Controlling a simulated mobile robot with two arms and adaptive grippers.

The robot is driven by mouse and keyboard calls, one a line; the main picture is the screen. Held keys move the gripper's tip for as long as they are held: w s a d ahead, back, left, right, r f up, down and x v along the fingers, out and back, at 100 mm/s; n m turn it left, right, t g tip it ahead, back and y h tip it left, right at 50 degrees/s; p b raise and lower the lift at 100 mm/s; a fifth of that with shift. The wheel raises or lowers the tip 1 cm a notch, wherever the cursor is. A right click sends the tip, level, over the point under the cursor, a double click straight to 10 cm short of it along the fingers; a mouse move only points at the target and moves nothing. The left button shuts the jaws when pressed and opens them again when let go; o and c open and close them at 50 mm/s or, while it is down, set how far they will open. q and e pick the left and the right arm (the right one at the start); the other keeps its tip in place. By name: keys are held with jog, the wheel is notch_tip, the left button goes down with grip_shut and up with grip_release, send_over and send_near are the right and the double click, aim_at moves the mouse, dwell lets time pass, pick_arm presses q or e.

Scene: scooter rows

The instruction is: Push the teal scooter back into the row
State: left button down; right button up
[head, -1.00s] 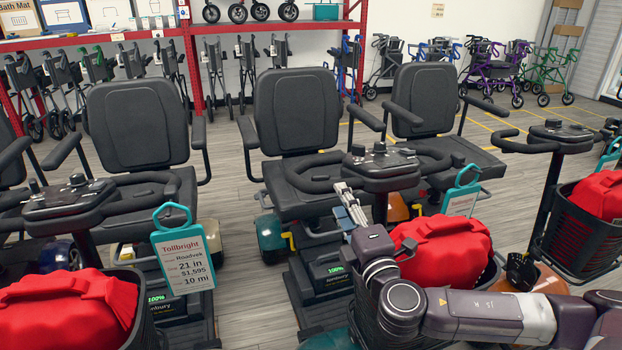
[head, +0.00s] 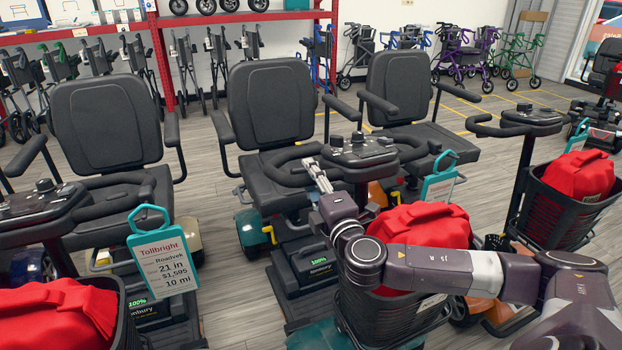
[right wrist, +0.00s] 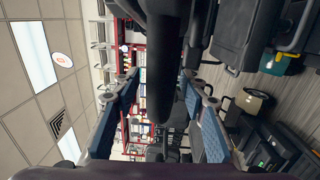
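The teal scooter (head: 315,335) stands in the middle, with a black seat (head: 270,103), teal fenders and a front basket holding a red bag (head: 420,228). Its black looped handlebar (head: 285,170) and control console face me. My right gripper (head: 316,172) is at this handlebar, its arm reaching across in front of the basket and hiding part of it. In the right wrist view its two fingers (right wrist: 160,115) stand apart, with a thick black bar (right wrist: 160,60) between them. I cannot tell whether they touch it. My left gripper is not in view.
A scooter with a Tollbright tag (head: 162,250) stands close on the left. Folded walkers and red shelving (head: 240,17) line the back. Grey floor lies behind the seats.

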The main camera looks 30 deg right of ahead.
grip_shut()
dwell(0.3)
jog(key=x, duration=0.3)
jog(key=shift+w+a+f, duration=0.1)
jog(key=shift+w+f, duration=0.1)
jog(key=shift+w, duration=0.05)
jog(key=shift+c, duration=1.8)
grip_release()
jog(key=o, duration=0.4)
jog(key=shift+s+r, duration=0.2)
jog(key=shift+s, duration=0.15)
jog(key=shift+c, duration=0.2)
jog(key=shift+w+f, duration=0.1)
